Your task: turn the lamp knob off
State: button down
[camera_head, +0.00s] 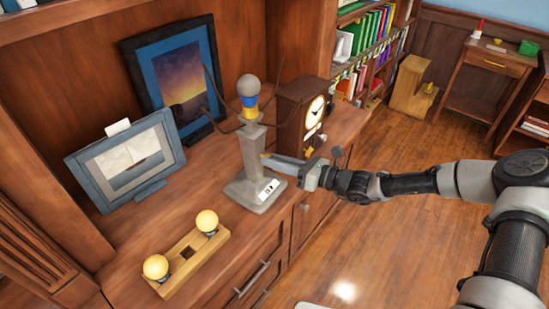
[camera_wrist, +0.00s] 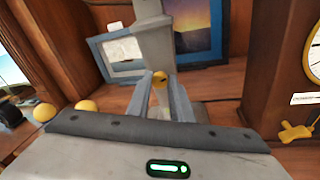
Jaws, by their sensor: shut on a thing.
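The lamp (camera_head: 251,150) is a grey stand on the bookcase counter, with a square base, a blue and yellow collar and a grey bulb on top. Its grey post (camera_wrist: 150,45) rises ahead in the wrist view. The small yellow lamp knob (camera_wrist: 187,79) shows at my fingertips and is partly hidden by them. In the head view my gripper (camera_head: 272,161) reaches in from the right, its fingers at the lower post. In the wrist view my gripper (camera_wrist: 166,84) has its two grey fingers close together, shut on the knob.
A wooden clock (camera_head: 303,115) stands close behind my gripper, with a yellow key (camera_wrist: 295,132) on its side. Framed pictures (camera_head: 178,80) (camera_head: 125,158) stand at the back. A wooden holder with yellow bulbs (camera_head: 190,260) lies in front. The floor at right is mostly clear.

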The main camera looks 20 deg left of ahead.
jog(key=shift+s+r+n+t+h+p, duration=0.1)
jog(key=shift+n+t+h+p, duration=0.3)
jog(key=shift+n+p, duration=1.65)
jog(key=shift+s+r+n+t+h+p, duration=0.1)
jog(key=shift+n+t+h+p, duration=0.35)
jog(key=shift+n, duration=3.2)
jog(key=shift+f, duration=0.15)
jog(key=c, duration=1.6)
grip_release()
jog(key=shift+t+y, duration=0.25)
jog(key=v, duration=1.7)
jog(key=shift+d, duration=0.15)
jog(key=shift+r, duration=0.25)
